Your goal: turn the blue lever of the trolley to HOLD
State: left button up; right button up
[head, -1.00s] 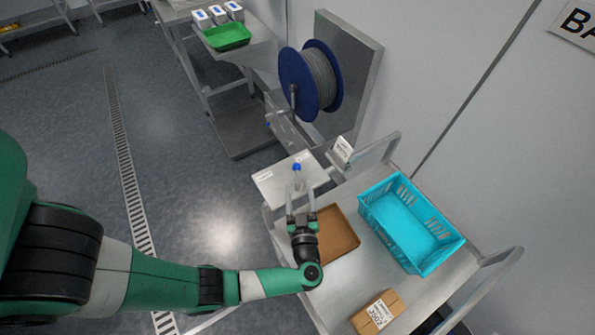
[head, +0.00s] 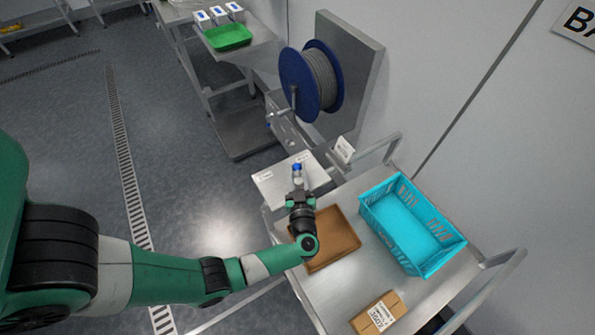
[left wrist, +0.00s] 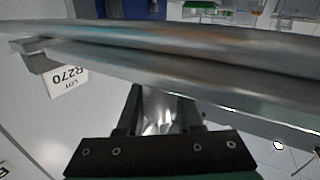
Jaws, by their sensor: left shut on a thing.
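The blue lever (head: 297,167) stands up from a light grey plate (head: 270,190) on the end of the trolley (head: 345,290). Its blue knob shows just beyond my fingertips. The plate has two small white labels, one at its left and one at its far right; I cannot read them. My left gripper (head: 297,182) is shut on the lever below the knob. In the left wrist view the black finger bases (left wrist: 155,110) show with a shiny metal piece between them; the fingertips are hidden behind a metal bar (left wrist: 180,55). My right gripper is not in view.
A brown tray (head: 345,250) lies under my left wrist. A turquoise crate (head: 440,265) and a cardboard box (head: 365,322) stand on the trolley. A blue cable reel (head: 292,75) is beyond the plate. A white card (head: 343,150) stands by the trolley's far rail.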

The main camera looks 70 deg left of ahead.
pick_arm(q)
jog(key=shift+r, duration=0.15)
grip_shut()
jog(key=m+t+p, duration=0.1)
jog(key=t+h+p, duration=0.1)
jog(key=p, duration=0.1)
jog(key=m+t+p, duration=0.1)
jog(key=shift+w+d+r+m+t+h+p, duration=0.1)
jog(key=shift+w+r+m+t+h+p, duration=0.1)
jog(key=shift+r+m+t+h+p, duration=0.15)
jog(key=shift+w+f+m+t+h+p, duration=0.2)
jog(key=shift+m+t+h+p, duration=0.2)
jog(key=shift+t, duration=0.35)
jog(key=shift+w+d+f+m+t+h, duration=0.1)
jog(key=shift+d+f+m+t+h, duration=0.05)
jog(key=shift+m+t+h, duration=0.25)
jog(key=shift+w+d+f+m+t+h, duration=0.15)
jog(key=shift+m+t+h, duration=0.1)
jog(key=shift+m+t, duration=0.15)
jog(key=o, duration=1)
grip_release()
